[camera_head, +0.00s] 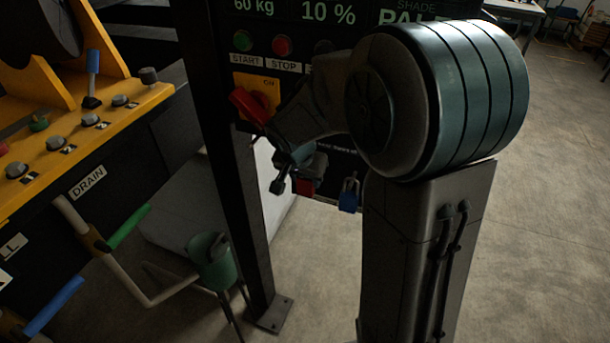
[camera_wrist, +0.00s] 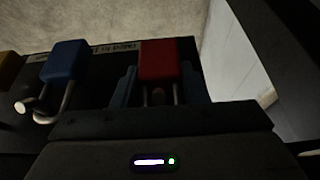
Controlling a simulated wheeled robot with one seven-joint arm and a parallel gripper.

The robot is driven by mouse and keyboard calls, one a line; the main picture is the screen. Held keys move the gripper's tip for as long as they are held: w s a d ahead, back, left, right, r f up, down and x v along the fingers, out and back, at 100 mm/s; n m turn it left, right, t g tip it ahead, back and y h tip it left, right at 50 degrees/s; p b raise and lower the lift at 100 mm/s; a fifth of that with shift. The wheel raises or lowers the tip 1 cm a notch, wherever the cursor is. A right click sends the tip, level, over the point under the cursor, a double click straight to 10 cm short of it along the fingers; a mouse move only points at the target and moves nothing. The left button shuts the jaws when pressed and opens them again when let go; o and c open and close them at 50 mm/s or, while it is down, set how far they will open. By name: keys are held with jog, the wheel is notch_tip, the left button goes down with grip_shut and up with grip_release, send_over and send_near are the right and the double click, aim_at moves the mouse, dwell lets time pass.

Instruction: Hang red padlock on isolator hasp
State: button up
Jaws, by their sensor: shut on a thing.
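The red padlock (camera_wrist: 158,60) sits between the fingers of my gripper (camera_wrist: 158,88) in the wrist view, body toward the top of the picture and shackle toward my palm. My gripper is shut on it. In the head view the red padlock (camera_head: 306,187) shows just below my gripper (camera_head: 292,172), at the lower part of the dark panel. A small round end shows inside its shackle; I cannot tell whether it still rests on a peg. The isolator's red handle (camera_head: 249,105) stands tilted on a yellow plate (camera_head: 268,84), up and left of my gripper. I cannot make out the hasp.
A blue padlock (camera_wrist: 65,60) hangs on a peg beside the red one, also in the head view (camera_head: 348,195). A yellow item (camera_wrist: 9,68) is at the wrist view's left edge. START (camera_head: 242,43) and STOP (camera_head: 282,45) buttons are above. A dark post (camera_head: 225,150) stands left.

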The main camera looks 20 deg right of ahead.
jog(key=shift+s+a+f, duration=0.15)
jog(key=shift+f, duration=0.2)
jog(key=shift+f+b, duration=0.35)
jog(key=shift+b, duration=0.1)
jog(key=o, duration=1)
jog(key=shift+r, duration=0.1)
jog(key=shift+o, duration=0.2)
jog(key=shift+r+p, duration=0.2)
jog(key=shift+p, duration=0.65)
